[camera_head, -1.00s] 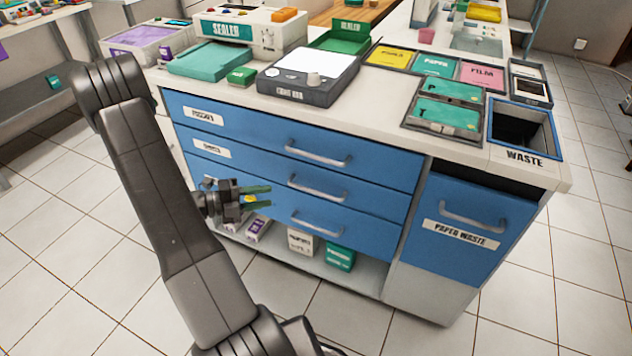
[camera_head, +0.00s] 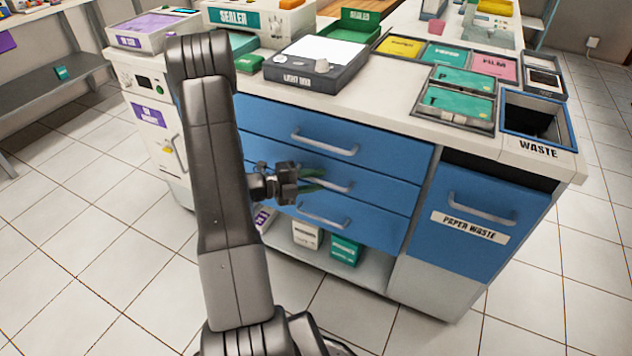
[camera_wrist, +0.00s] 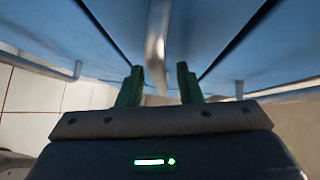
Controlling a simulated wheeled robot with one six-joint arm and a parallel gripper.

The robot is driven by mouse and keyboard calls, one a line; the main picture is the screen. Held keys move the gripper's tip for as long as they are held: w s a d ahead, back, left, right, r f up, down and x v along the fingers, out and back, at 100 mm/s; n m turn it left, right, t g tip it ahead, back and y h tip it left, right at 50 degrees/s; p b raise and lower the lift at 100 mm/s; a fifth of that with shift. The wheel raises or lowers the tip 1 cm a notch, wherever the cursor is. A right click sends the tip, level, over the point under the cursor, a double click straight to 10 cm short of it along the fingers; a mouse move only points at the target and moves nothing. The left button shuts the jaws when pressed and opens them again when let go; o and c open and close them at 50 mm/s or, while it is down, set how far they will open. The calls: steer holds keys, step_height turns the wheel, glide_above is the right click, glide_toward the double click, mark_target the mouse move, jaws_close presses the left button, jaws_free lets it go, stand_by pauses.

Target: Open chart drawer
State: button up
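The blue cabinet has three stacked drawers: top (camera_head: 270,125), middle (camera_head: 385,190) and bottom (camera_head: 375,228). Their name labels are hidden behind my arm in the head view, so I cannot read which is the chart drawer. My gripper (camera_head: 318,181) is in front of the middle drawer, at its silver handle (camera_head: 336,184). In the wrist view, the green fingers of my gripper (camera_wrist: 159,84) are spread apart. A silver handle (camera_wrist: 156,45) runs into the gap between them; I see no firm contact. All three drawers look closed.
The top drawer's handle (camera_head: 325,143) and the bottom drawer's handle (camera_head: 323,217) lie close above and below my gripper. The paper waste drawer (camera_head: 480,240) is to the right. Boxes (camera_head: 345,250) stand on the low shelf. The tiled floor in front is clear.

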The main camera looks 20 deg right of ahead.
steer(key=shift+d, duration=0.3)
jaws_close()
steer(key=shift+a, duration=0.1)
